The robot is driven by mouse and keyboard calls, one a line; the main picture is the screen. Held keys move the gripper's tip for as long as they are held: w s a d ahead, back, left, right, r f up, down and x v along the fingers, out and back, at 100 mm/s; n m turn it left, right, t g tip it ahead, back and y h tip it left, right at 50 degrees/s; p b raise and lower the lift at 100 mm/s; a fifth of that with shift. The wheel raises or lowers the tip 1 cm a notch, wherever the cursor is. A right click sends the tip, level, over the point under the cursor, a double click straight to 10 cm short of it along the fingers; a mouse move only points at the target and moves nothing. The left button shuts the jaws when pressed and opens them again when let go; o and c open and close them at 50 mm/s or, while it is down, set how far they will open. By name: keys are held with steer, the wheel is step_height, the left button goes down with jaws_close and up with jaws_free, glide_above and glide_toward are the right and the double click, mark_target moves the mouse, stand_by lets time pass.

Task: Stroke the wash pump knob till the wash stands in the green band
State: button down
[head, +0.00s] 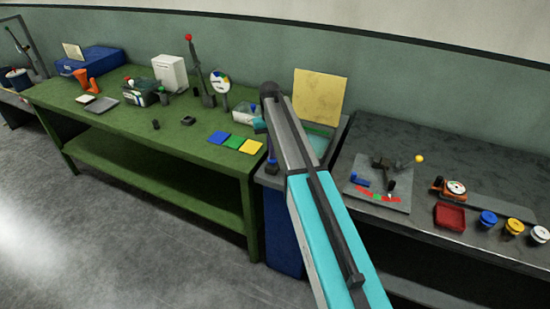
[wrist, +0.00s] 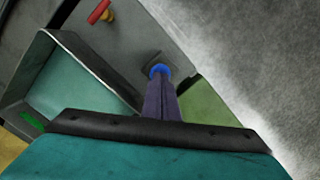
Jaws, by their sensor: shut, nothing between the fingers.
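The blue wash pump knob (wrist: 160,70) shows in the wrist view on a dark square base on the grey bench top, beside the basin. My gripper (wrist: 161,84) is shut and empty, its dark fingers pointing at the knob, with the tips overlapping its near edge. I cannot tell whether they touch it. The basin (wrist: 95,62) holds pale teal wash; a green strip (wrist: 32,121) shows on its inner wall. I cannot read the wash level against it. In the head view my arm hides part of the basin (head: 329,156) and most of the knob area.
A red knob on a yellow stem (wrist: 100,12) stands on the bench past the basin corner. The green table (head: 110,115) with coloured squares (head: 237,142) is to the left.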

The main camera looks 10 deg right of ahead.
steer(key=shift+f, duration=0.5)
steer(key=shift+r, duration=0.1)
steer(key=shift+w+r+p, duration=0.25)
steer(key=shift+w, duration=0.55)
steer(key=shift+w+r+p, duration=0.2)
steer(key=shift+w, duration=0.6)
steer(key=shift+r, duration=0.15)
step_height(320, 180, up, 14)
steer(key=w+p, duration=0.1)
steer(key=p, duration=0.5)
steer(key=shift+f, duration=0.25)
